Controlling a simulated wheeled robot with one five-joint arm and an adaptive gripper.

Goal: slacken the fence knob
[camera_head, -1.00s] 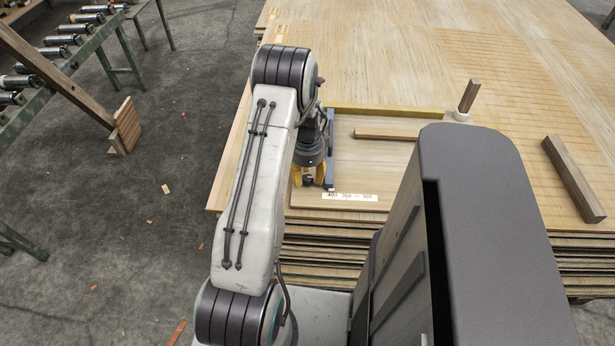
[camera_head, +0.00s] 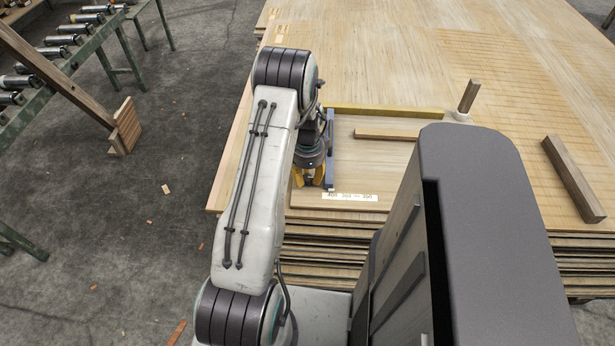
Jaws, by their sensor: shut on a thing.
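My gripper (camera_head: 310,181), with yellow fingers, is low over the near left corner of the board on the veneer stack. It is shut on the fence knob, which is mostly hidden between the fingers and under the wrist. A blue-grey fence (camera_head: 330,155) stands just right of the gripper, running away from me along the board. My arm covers part of the view to the left of the gripper.
A white label (camera_head: 350,197) is on the board's near edge. Open floor lies left of the stack.

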